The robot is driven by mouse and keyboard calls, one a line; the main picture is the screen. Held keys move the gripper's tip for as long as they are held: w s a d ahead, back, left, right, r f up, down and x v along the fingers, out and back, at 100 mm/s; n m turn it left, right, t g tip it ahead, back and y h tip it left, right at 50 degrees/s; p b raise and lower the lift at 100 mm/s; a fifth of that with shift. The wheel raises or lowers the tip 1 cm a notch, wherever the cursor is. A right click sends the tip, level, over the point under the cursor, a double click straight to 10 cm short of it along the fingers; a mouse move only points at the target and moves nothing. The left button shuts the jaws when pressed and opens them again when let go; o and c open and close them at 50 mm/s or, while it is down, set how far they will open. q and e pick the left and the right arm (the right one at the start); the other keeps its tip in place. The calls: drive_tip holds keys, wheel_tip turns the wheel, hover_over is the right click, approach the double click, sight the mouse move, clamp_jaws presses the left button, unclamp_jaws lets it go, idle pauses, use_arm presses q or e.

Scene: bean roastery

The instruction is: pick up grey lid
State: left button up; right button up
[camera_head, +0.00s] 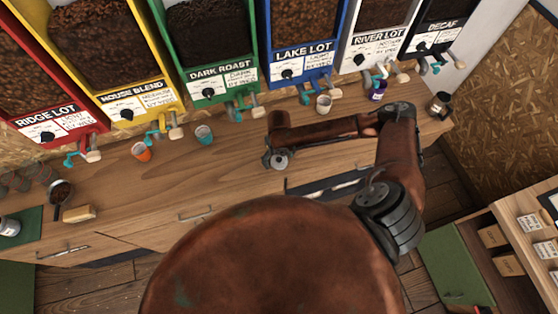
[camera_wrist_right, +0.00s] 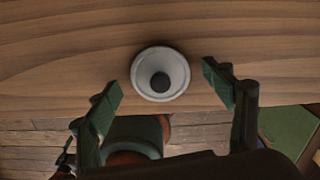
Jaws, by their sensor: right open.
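The grey lid (camera_wrist_right: 160,74) is a round, pale disc with a dark round knob in its centre. It sits on the wooden counter near the front edge. In the head view the lid (camera_head: 281,162) shows small, partly behind my right gripper (camera_head: 279,157). In the wrist view my right gripper (camera_wrist_right: 163,86) is open and empty. Its two fingers point toward the lid, one at lower left and one at right, with clear gaps and no contact. The lid is roughly centred between the fingertips, slightly beyond them. My left gripper is not in view.
Colored bean dispensers line the back of the counter (camera_head: 185,170). An orange cup (camera_head: 141,151), a teal cup (camera_head: 204,134) and a white cup (camera_head: 323,104) stand before them. A dark mug (camera_head: 439,104) stands at the right end. The counter around the lid is clear.

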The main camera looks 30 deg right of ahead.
drive_tip(key=c, duration=1.1)
drive_tip(key=shift+o, duration=0.2)
drive_tip(key=shift+r, duration=0.1)
